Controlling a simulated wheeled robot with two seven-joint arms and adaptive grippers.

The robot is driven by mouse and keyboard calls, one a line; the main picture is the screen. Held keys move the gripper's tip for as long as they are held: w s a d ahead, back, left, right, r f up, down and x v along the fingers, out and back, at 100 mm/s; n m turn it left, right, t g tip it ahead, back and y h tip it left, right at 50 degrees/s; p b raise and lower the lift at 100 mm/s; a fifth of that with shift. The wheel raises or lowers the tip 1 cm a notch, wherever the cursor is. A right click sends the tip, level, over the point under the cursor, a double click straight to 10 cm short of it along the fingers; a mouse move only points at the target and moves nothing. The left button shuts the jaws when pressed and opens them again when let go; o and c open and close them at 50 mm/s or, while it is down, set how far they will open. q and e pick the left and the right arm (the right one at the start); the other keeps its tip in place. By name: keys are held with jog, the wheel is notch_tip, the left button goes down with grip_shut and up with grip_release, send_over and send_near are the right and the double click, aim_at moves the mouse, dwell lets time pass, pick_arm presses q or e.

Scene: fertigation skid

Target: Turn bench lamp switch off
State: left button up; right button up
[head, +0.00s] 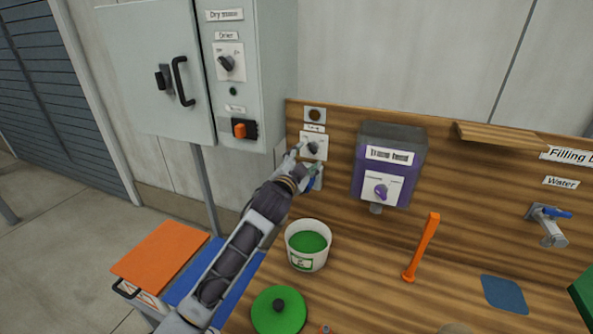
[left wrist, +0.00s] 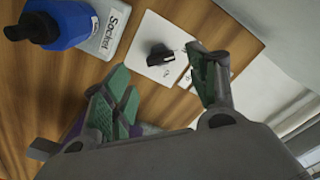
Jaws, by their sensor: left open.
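A small rotary switch with a dark knob (head: 314,148) on a white plate sits on the wooden backboard. Its label is too small to read in the head view. My left gripper (head: 304,160) is open just in front of it, with its fingers covering the plate's lower part. In the left wrist view, the black knob (left wrist: 161,54) stands on its white plate (left wrist: 150,38) beyond the open green-padded fingers (left wrist: 163,72). No finger visibly touches the knob. My right gripper is not in view.
Beneath the switch is a socket box (left wrist: 106,32) with a blue plug (left wrist: 66,24). A purple box with a knob (head: 404,160) is to the right. A white bucket (head: 306,258), green lid (head: 278,312) and orange lever (head: 422,248) are below. A grey cabinet (head: 262,75) stands left.

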pick_arm(q)
jog(key=v, duration=0.6)
dwell(0.7)
